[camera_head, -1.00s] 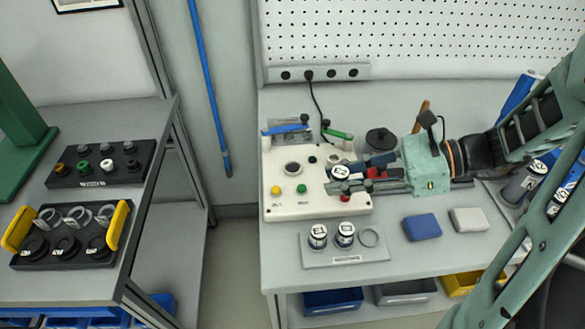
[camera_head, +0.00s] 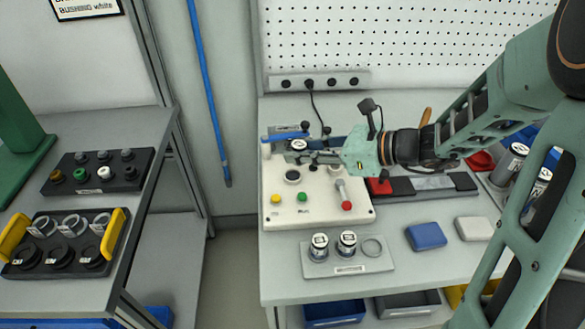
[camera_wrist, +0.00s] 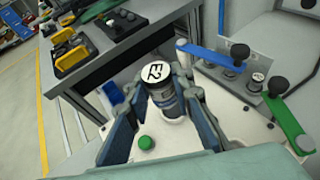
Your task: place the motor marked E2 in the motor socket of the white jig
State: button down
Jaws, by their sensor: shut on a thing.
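The white jig (camera_head: 330,212) lies on the bench, with a dark round opening (camera_head: 292,177) in its top. My gripper (camera_head: 300,156) is shut on a dark motor with a white marked cap (camera_head: 298,145) and holds it over the jig's back left part. In the wrist view the motor (camera_wrist: 162,92) stands between my fingers (camera_wrist: 160,108); its mark looks like E2 but is hard to read at this angle. A pale round rim shows at its lower end. I cannot tell whether its bottom touches the jig.
A grey tray (camera_head: 325,268) in front holds two capped motors (camera_head: 319,247) (camera_head: 346,244) and an empty ring. Blue (camera_wrist: 210,57) and green (camera_wrist: 288,122) levers with black knobs stand by the jig. Blue (camera_head: 426,236) and white blocks lie at right.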

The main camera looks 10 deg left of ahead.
aim_at(292, 176)
jog(key=shift+w+a+f, duration=0.3)
jog(key=shift+a+f, duration=0.45)
jog(key=shift+f, duration=0.2)
jog(key=f, duration=0.2)
jog(key=f+b, duration=0.1)
jog(key=shift+w+a+f, duration=0.1)
jog(key=shift+a+f, duration=0.1)
jog(key=shift+f, duration=0.15)
jog(key=c, duration=1.7)
grip_release()
jog(key=p+v, duration=0.1)
jog(key=v, duration=1.1)
jog(key=shift+r, duration=0.1)
jog(key=shift+w, duration=0.1)
